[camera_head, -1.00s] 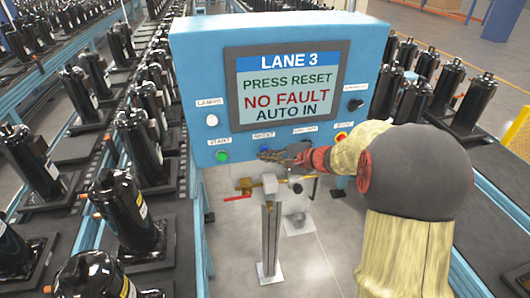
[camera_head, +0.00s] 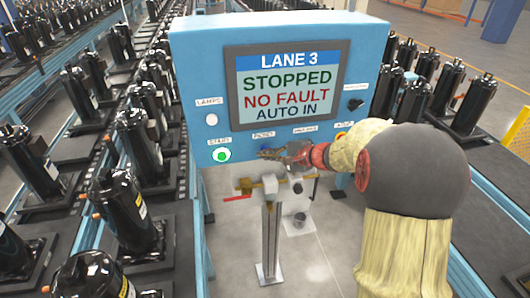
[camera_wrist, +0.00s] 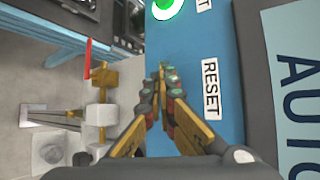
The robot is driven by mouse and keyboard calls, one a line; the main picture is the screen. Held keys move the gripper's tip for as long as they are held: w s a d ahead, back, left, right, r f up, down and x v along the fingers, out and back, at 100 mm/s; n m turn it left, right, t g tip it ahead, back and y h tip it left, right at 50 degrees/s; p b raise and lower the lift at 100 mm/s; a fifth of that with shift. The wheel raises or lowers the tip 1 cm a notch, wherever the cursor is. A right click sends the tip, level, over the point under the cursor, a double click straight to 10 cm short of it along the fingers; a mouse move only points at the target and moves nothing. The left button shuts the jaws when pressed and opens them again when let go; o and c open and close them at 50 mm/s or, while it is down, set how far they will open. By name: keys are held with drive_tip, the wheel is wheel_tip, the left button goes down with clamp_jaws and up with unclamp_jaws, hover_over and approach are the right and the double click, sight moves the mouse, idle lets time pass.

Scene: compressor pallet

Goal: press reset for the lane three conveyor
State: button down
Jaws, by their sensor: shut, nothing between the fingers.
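The blue control box (camera_head: 200,80) carries a screen (camera_head: 288,85) reading "LANE 3, STOPPED, NO FAULT, AUTO IN". My gripper (camera_head: 264,153) is shut and empty at the lower front of the box, just under the RESET label. The RESET label (camera_wrist: 210,90) is clear in the wrist view, beside my fingertips (camera_wrist: 163,73). The reset button is mostly or wholly hidden by my fingers; I cannot tell whether they touch it. The green START button (camera_head: 222,155) is left of my gripper and looks lit; it also shows in the wrist view (camera_wrist: 168,8).
A white lamps button (camera_head: 211,119) and a black selector knob (camera_head: 355,104) are on the same box. A stand with a red-handled valve (camera_head: 270,190) is below my gripper. Conveyors with black compressors (camera_head: 130,215) run on both sides.

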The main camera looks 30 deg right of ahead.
drive_tip(key=shift+s, duration=0.15)
drive_tip(key=shift+s+a+b, duration=0.25)
drive_tip(key=shift+s+b, duration=0.25)
drive_tip(key=shift+s, duration=0.25)
drive_tip(key=shift+s+a+b, duration=0.25)
drive_tip(key=shift+s+b, duration=0.05)
drive_tip(key=shift+s, duration=0.5)
drive_tip(key=shift+s+a+b, duration=0.2)
drive_tip(key=shift+s+b, duration=0.05)
drive_tip(key=shift+s, duration=0.55)
drive_tip(key=shift+s+a+b, duration=0.25)
drive_tip(key=shift+s+b, duration=0.05)
drive_tip(key=shift+s, duration=0.5)
